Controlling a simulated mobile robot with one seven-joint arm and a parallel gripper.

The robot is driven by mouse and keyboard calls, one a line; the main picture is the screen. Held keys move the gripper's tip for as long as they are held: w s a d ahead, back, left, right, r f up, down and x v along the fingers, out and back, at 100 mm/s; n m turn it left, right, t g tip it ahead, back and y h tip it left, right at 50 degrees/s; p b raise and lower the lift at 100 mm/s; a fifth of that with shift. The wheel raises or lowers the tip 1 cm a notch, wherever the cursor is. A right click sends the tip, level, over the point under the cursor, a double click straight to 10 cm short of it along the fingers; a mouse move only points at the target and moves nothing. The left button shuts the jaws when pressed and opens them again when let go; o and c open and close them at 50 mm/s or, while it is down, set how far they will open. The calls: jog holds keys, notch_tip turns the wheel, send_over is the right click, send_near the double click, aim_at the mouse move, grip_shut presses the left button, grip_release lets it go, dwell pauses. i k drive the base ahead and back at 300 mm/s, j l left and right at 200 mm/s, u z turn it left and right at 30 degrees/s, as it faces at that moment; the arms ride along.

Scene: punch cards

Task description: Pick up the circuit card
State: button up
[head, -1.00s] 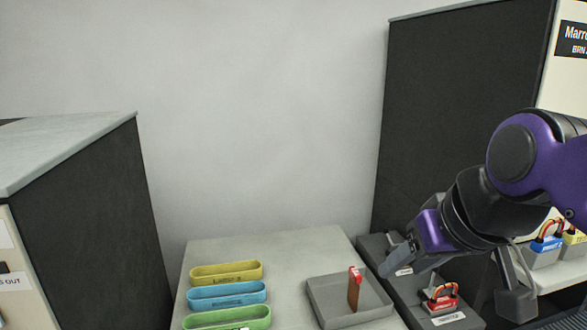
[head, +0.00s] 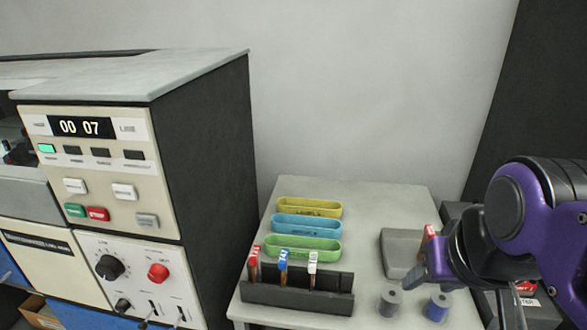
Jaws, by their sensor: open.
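A brown card with a red top (head: 430,232) stands upright in a shallow grey tray (head: 395,240) on the right side of the table; its lower part is hidden behind my arm. Three more upright cards stand in a dark rack at the table's front, with a red top (head: 254,257), a blue top (head: 283,259) and a white top (head: 312,262). I cannot tell which of these is the circuit card. My gripper (head: 416,275) is open and points left and down in front of the tray, apart from the rack. No card shows between its fingers.
The dark rack (head: 295,297) lies along the table's front edge. Yellow (head: 309,208), blue (head: 307,225) and green (head: 303,244) oblong holders sit behind it. Two spools, grey (head: 389,303) and blue (head: 438,306), stand near my gripper. A control cabinet (head: 120,190) rises at the left.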

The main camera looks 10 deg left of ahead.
aim_at(254, 262)
jog(key=k+u, duration=0.1)
jog(key=u, duration=0.35)
jog(key=k+j+u, duration=0.1)
jog(key=u, duration=0.4)
jog(key=z, duration=2.65)
jog(key=u, duration=2.5)
jog(key=i+j, duration=0.2)
jog(key=j, duration=0.2)
